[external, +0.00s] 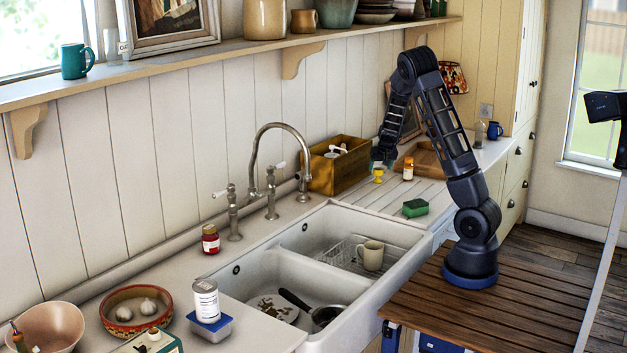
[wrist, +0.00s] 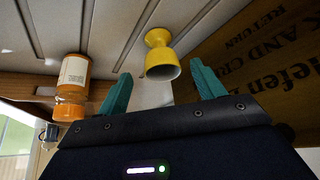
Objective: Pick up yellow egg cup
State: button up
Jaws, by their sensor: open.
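The yellow egg cup (external: 378,175) stands on the white counter behind the sink, close to the wooden crate. In the wrist view the egg cup (wrist: 161,56) shows upside down in the picture, just past the gap between the fingertips. My gripper (external: 383,160) is just above the egg cup in the external view. In the wrist view its two teal fingers (wrist: 158,85) are spread apart with nothing between them. The egg cup lies beyond the tips, roughly centred between them. I cannot tell the exact distance.
A brown wooden crate (external: 340,166) with lettering stands close on one side. An orange-capped bottle (wrist: 74,88) stands on the other side and also shows in the external view (external: 408,168). A green sponge (external: 415,207) lies nearer the sink (external: 283,262). A wooden tray (external: 428,160) is behind.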

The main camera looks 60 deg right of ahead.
aim_at(378, 172)
jog(key=shift+x, duration=2.85)
jog(key=shift+w+r, duration=0.15)
jog(key=shift+c, duration=0.5)
jog(key=c, duration=1)
